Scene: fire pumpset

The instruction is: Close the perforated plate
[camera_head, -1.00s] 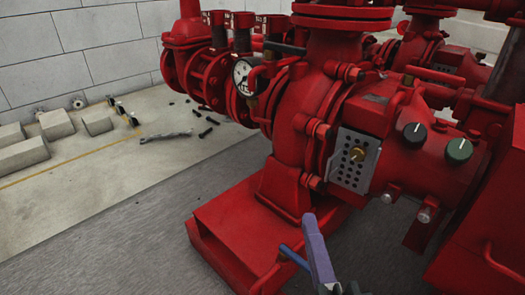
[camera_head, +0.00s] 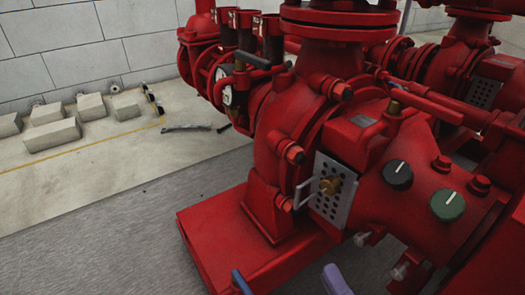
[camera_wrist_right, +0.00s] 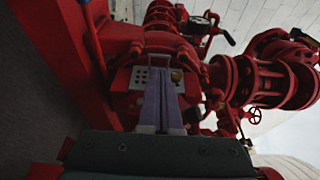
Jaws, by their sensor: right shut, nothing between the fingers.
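The perforated plate (camera_head: 347,175) is a grey metal sheet with rows of dark holes, upright on the front of the red pump. A brass knob (camera_head: 329,186) shows at its middle and a pale handle (camera_head: 300,193) at its left edge. Whether the plate lies flush on the casing I cannot tell. My right gripper, purple, shows only its tip (camera_head: 333,272) at the bottom, below the plate and apart from it in the picture. In the right wrist view its fingers (camera_wrist_right: 162,82) are shut and empty, overlapping the plate (camera_wrist_right: 140,78). A blue tip (camera_head: 241,283), possibly my left gripper, shows bottom left.
The red pump base (camera_head: 215,235) juts out lower left. Grey blocks (camera_head: 52,135) lie by the wall.

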